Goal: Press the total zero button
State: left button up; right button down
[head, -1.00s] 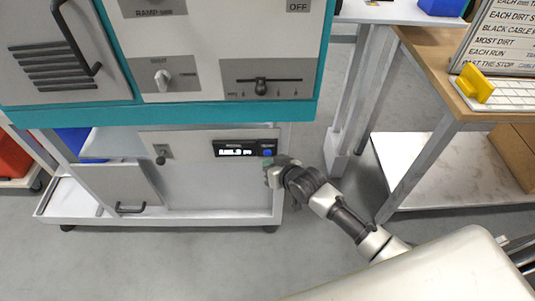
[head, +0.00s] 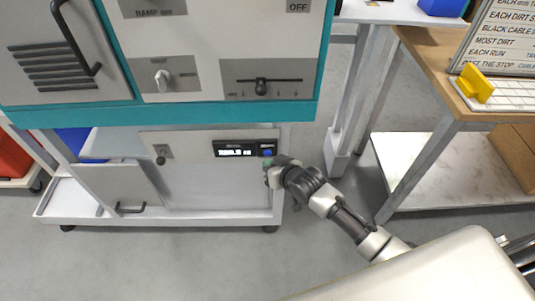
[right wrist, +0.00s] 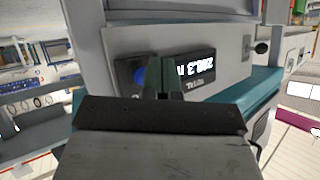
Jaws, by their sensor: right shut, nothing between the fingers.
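A black counter panel with a lit display (head: 235,152) sits on the light grey lower front of the machine. A round blue button (head: 267,153) is at the right end of that panel. In the right wrist view the blue button (right wrist: 140,77) is just left of the fingertips, and the display (right wrist: 195,63) is partly behind them. My right gripper (head: 268,172) is shut and empty, close to the panel just below the button. I cannot tell whether the fingertips touch anything. My left gripper is not in view.
A teal-edged cabinet (head: 165,115) with a knob and slider overhangs the panel. A small switch (head: 161,154) is left of the display. Grey floor is open below the machine.

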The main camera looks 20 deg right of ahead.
jog(key=shift+w, duration=0.15)
dwell(0.5)
jog(key=shift+w+d, duration=0.15)
jog(key=shift+w, duration=0.15)
jog(key=shift+w+d, duration=0.1)
jog(key=shift+w, duration=0.3)
dwell(0.8)
jog(key=shift+s+r, duration=0.1)
jog(key=shift+s+a+p, duration=0.25)
jog(key=shift+s+p, duration=0.45)
jog(key=shift+p, duration=0.1)
